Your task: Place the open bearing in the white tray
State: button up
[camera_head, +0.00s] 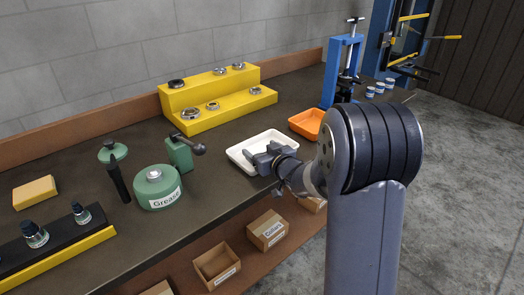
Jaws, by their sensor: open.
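The white tray (236,155) lies on the dark bench near its front edge. The part of it that I can see is empty. My gripper (262,160) is over the tray's front part and hides some of it. The gripper is open, and I see nothing between its fingers. Several ring-shaped bearings sit on a yellow two-step stand (205,122) behind the tray, among them one at the lower left (190,114) and a dark one at the upper left (176,84). I cannot tell which one is the open bearing.
Left of the tray stand a green arbor tool (179,153), a green grease tub (157,187) and a black-and-yellow holder (60,254). An orange tray (306,122) and a blue press (341,70) are to the right. Cardboard boxes (267,230) sit on the lower shelf.

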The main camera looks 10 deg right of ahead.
jog(key=v, duration=1.2)
jog(key=shift+r, duration=0.25)
jog(key=shift+w, duration=0.1)
jog(key=x, duration=1.1)
jog(key=shift+f, duration=0.15)
jog(key=shift+w+a+f+b, duration=0.15)
jog(key=shift+w+f+b, duration=0.25)
jog(key=shift+f+b, duration=0.4)
jog(key=shift+r+p, duration=0.35)
jog(key=shift+r, duration=0.15)
jog(key=shift+s+f, duration=0.1)
